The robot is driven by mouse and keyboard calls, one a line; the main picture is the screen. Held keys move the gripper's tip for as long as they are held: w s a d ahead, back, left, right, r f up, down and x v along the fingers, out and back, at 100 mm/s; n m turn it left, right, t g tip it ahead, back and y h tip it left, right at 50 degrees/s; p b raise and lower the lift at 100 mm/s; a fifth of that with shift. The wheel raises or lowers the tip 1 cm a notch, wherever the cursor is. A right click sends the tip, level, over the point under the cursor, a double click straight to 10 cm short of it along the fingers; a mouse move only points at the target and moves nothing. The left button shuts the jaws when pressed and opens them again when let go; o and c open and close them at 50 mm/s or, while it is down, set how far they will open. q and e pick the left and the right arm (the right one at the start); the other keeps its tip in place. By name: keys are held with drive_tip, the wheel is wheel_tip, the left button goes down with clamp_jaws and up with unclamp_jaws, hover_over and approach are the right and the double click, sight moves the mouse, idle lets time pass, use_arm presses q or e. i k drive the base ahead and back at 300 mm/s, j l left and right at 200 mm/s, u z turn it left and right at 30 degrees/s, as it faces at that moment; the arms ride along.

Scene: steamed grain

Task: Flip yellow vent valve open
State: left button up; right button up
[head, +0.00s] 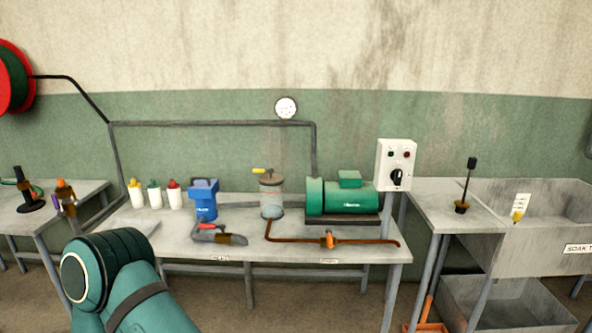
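The yellow vent valve (262,170) is a small yellow lever on top of a clear canister with a metal lid (271,196). The lever lies about level and points left. The canister stands upright near the middle of the grey workbench (180,241). A teal link of my arm shows at the lower left, in front of the bench and well apart from the valve. Neither of my grippers shows in the head view.
A green pump (343,196) stands right of the canister. A copper pipe with an orange valve (330,240) runs along the bench front. A blue container (204,199), a red-handled tool (218,234) and several white bottles (155,196) are left. A grey sink (550,225) stands at right.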

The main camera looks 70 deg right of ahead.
sight(271, 171)
drive_tip(key=z, duration=2.2)
drive_tip(key=i+u, duration=0.15)
drive_tip(key=i, duration=0.3)
drive_tip(key=i+l+u, duration=0.1)
drive_tip(key=i, duration=0.35)
drive_tip(key=i+l+u, duration=0.15)
drive_tip(key=i, duration=0.3)
drive_tip(key=i+l+u, duration=0.15)
drive_tip(key=i, duration=0.3)
